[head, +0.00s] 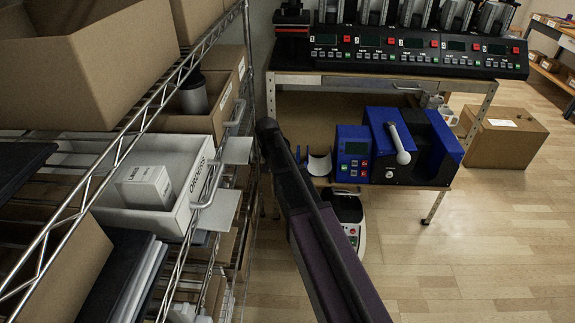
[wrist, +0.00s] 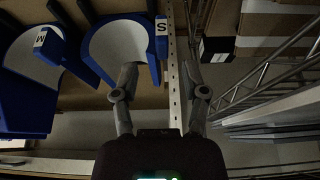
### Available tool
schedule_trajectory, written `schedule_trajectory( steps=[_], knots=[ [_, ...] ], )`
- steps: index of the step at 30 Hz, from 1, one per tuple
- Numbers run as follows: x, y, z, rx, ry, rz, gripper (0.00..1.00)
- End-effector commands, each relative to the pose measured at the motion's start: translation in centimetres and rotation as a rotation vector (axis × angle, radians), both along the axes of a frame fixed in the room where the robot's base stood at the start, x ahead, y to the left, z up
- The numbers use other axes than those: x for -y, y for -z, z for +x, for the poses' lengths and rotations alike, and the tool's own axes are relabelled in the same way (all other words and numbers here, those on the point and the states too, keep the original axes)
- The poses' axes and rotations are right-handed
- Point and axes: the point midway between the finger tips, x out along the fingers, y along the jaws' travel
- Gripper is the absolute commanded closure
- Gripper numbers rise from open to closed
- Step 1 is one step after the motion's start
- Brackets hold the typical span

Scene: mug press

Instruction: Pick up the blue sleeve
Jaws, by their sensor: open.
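In the wrist view, a blue sleeve with a white curved inner face (wrist: 104,48) carries an S tag (wrist: 161,26). A second blue sleeve (wrist: 25,103), tagged M, is to its left. My gripper (wrist: 157,78) is open and empty, its fingers apart on either side of a perforated metal post. The left finger overlaps the lower part of the S sleeve in the picture; I cannot tell whether it touches. In the head view, a white curved piece (head: 319,164) shows beside the blue control box; my gripper's fingers are not clear there.
A wire shelf (head: 150,125) with cardboard boxes and an ORDERS bin (head: 196,207) stands close on the left. The blue press (head: 396,147) sits on the bench's lower shelf. A carton (head: 505,138) is on the floor; open floor lies front right.

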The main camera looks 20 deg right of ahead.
Motion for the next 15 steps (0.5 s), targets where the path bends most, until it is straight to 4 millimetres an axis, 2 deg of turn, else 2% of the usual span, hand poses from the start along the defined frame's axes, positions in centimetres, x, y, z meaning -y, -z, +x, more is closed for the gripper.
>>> schedule_trajectory(
  steps=[1,6,15],
  knots=[
    [0.0,0.8,0.2,0.000,0.000,0.000,0.43],
    [-0.1,2.2,0.7,0.000,0.000,0.000,0.43],
    [0.1,3.5,1.3,0.000,0.000,0.000,0.43]
  ],
)
